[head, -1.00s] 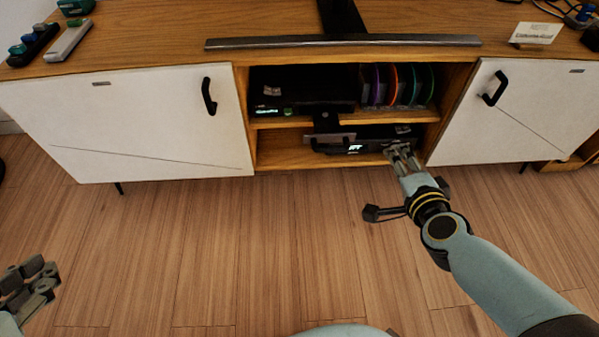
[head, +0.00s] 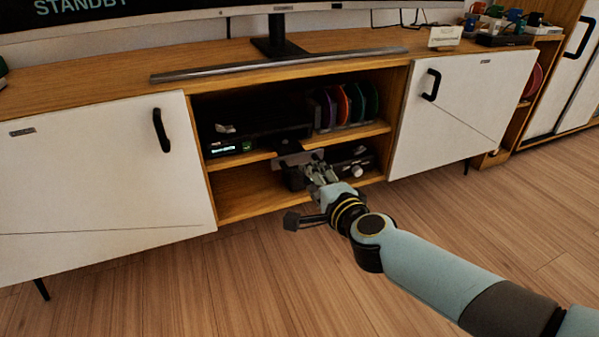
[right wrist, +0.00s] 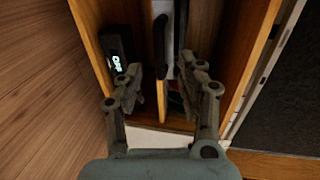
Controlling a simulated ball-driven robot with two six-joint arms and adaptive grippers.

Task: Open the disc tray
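A black disc player (head: 255,125) with a green lit display stands on the upper shelf of the cabinet's middle bay. A dark flat piece with a grey front edge (head: 298,158) juts out below its front; it looks like a tray, but I cannot be sure. My right gripper (head: 318,170) is just in front of it, close to its right end. Dark upright bars (right wrist: 160,45) show beyond the fingertips. Whether anything touches is unclear. My left gripper is out of view.
A second black device (head: 350,160) with a round knob sits on the lower shelf, partly hidden by my gripper. Coloured discs (head: 342,105) stand upright beside the player. White doors with black handles (head: 161,130) (head: 431,84) flank the bay. The floor in front is clear.

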